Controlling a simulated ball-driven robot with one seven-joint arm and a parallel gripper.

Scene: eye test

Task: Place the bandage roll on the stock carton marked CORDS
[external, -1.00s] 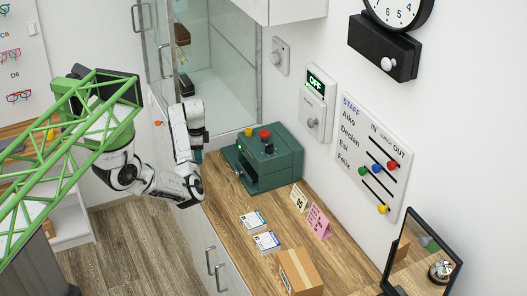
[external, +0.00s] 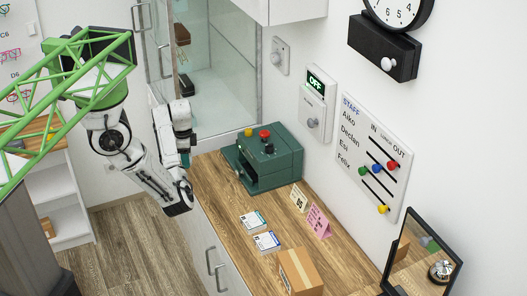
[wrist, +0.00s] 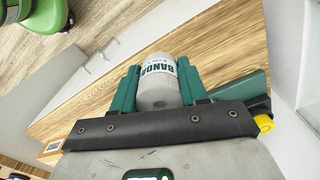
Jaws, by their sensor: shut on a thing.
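My gripper (wrist: 158,84) is shut on the bandage roll (wrist: 157,88), a pale grey-white cylinder with a white label reading "BANDA…", held between two green fingers. In the external view my gripper (external: 185,158) is left of the green machine, by the counter's far left end; the roll cannot be made out there. A brown cardboard carton (external: 299,273) stands at the near end of the counter, and another carton (external: 47,233) is on a low white shelf at the left. No CORDS marking is legible on either.
The wooden counter (external: 222,205) carries the green machine (external: 264,160) with coloured knobs, two card stacks (external: 266,242), a pink sign (external: 318,221), a cream sign (external: 298,198) and a dark-framed mirror or screen (external: 424,250). An open glass cabinet (external: 222,65) stands behind.

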